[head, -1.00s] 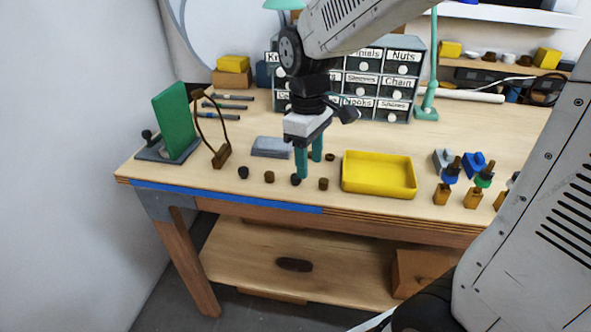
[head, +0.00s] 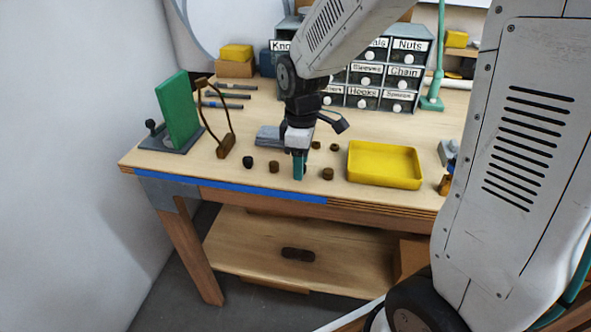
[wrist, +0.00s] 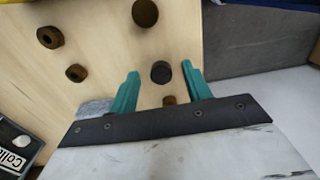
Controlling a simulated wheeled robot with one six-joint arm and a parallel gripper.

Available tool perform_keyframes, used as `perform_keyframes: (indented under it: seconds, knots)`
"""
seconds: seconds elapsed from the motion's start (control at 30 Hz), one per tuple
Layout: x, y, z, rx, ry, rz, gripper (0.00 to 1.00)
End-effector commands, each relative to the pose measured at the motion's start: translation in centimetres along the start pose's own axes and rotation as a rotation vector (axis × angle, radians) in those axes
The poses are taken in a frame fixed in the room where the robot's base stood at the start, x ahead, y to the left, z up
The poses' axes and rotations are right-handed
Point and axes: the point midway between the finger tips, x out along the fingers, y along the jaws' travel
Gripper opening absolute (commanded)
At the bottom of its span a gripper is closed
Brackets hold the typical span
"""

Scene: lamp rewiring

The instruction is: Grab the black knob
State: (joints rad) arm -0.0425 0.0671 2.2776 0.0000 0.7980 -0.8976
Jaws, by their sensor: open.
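A round black knob (wrist: 160,72) stands on the table between the two teal fingers of my gripper (wrist: 158,84) in the wrist view. The fingers are open on either side of it, with gaps showing. In the head view my gripper (head: 299,172) points down near the table's front edge and largely hides that knob. Another dark knob (head: 248,162) stands to the left in the head view. Brown knobs stand around: one left of my gripper (head: 273,167), one right of it (head: 328,174), and two farther back (head: 316,145) (head: 335,147).
A yellow tray (head: 384,182) lies to the right. A grey block (head: 268,142) lies just behind my gripper. A green panel on a stand (head: 178,112) and a brown-based wire loop (head: 222,146) stand at left. Labelled drawers (head: 366,82) stand at the back.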

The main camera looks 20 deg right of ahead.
Motion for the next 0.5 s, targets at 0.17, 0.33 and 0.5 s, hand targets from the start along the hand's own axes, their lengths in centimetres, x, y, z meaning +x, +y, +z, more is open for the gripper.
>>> perform_keyframes:
  seconds: [0.17, 0.33, 0.5]
  knots:
    - [0.02, -0.05, -0.08, -0.001, 0.001, 0.001, 0.49]
    - [0.0, -0.08, -0.14, -0.002, 0.001, 0.001, 0.1]
    - [-0.01, -0.09, -0.17, -0.003, 0.001, 0.001, 0.01]
